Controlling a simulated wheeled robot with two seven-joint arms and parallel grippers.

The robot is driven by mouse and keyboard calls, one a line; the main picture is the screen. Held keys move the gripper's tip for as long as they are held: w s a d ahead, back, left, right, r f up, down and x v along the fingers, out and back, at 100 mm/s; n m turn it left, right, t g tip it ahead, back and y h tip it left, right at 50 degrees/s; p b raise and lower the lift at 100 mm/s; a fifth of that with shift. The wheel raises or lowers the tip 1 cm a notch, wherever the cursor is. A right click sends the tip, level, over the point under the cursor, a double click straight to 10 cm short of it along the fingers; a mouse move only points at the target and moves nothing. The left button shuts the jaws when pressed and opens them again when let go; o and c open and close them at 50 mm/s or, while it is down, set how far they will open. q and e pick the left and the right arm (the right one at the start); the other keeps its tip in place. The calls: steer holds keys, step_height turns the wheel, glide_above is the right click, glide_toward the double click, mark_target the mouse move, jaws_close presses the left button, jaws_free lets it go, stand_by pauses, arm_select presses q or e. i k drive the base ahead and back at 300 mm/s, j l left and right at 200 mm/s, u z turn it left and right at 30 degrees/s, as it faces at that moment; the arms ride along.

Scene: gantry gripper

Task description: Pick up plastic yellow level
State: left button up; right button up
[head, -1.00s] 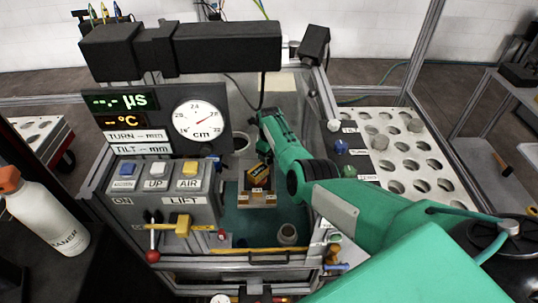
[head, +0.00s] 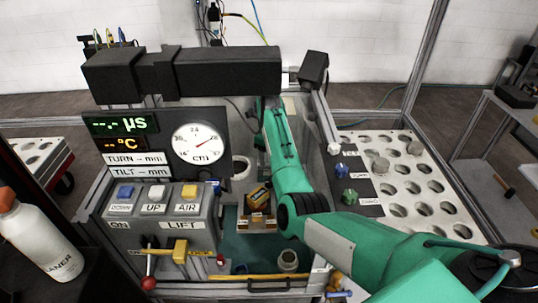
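A long thin yellow bar (head: 265,277) lies along the front edge of the enclosure. I cannot tell for sure which of these is the yellow level. My green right arm comes in from the right and reaches up and away, just right of the block. Its far end passes behind the black overhead beam, so my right gripper is hidden. My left gripper is not in view.
A control panel (head: 160,217) with buttons, a yellow handle (head: 180,251) and a red-knobbed lever (head: 149,283) stands left. A black overhead beam (head: 225,70) crosses above. A small grey cup (head: 288,261) stands on the green floor. A white perforated plate (head: 410,180) lies right.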

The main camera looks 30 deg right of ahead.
mark_target(258, 196)
steer(key=k+j, duration=0.65)
steer(key=k, duration=0.25)
